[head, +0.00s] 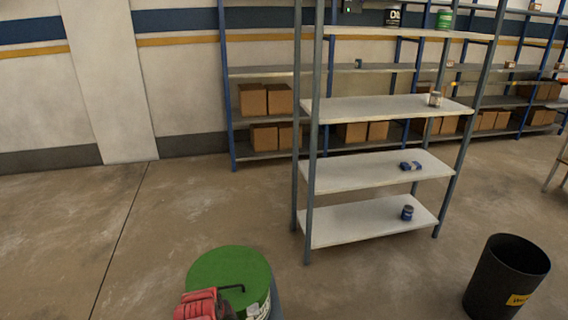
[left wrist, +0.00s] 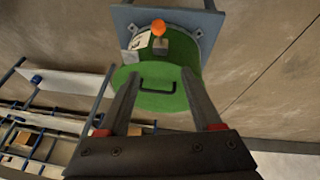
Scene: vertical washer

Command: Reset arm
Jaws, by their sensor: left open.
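My left gripper (left wrist: 161,75) is open in the left wrist view, with its two dark fingers apart and nothing held between them. Beyond the fingers is a green round lid (left wrist: 150,82) with a black bar handle, on a green drum-shaped body. The green lid also shows at the bottom of the head view (head: 228,270). A red part (head: 200,306) overlaps its front left; I cannot tell what it belongs to. An orange knob (left wrist: 158,27) and a white label (left wrist: 136,48) are near the green body. My right gripper is in neither view.
A grey shelf rack (head: 375,168) stands ahead, with a jar (head: 435,99), a blue item (head: 410,166) and a blue can (head: 407,213) on it. A black bin (head: 507,276) stands at front right. Boxes line the back racks. The floor at left is clear.

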